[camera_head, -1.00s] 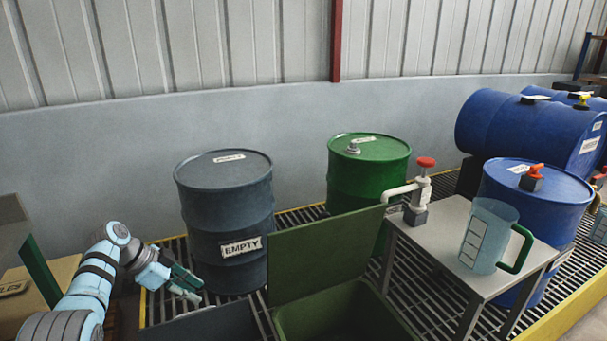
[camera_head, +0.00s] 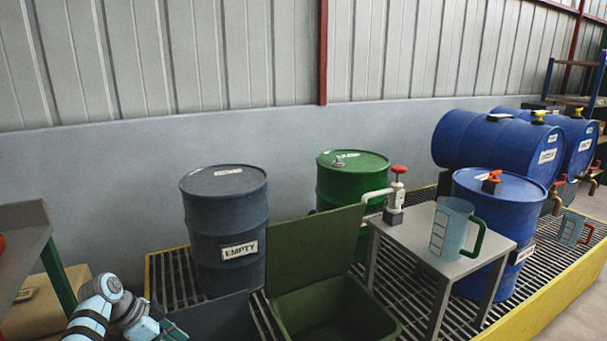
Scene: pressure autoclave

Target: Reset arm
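My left arm comes in at the bottom left, and its gripper (camera_head: 173,333) is cut off by the bottom edge beside the dark bin. I cannot tell whether its fingers are open or shut. My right arm and gripper are not in view. The task names no object.
A grey drum marked EMPTY (camera_head: 224,225), a green drum (camera_head: 340,185) and blue drums (camera_head: 503,215) stand on a yellow-edged grate (camera_head: 172,277). An open green bin (camera_head: 335,310) sits in front. A small table (camera_head: 408,243) holds a clear jug (camera_head: 450,229). A shelf (camera_head: 30,235) stands left.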

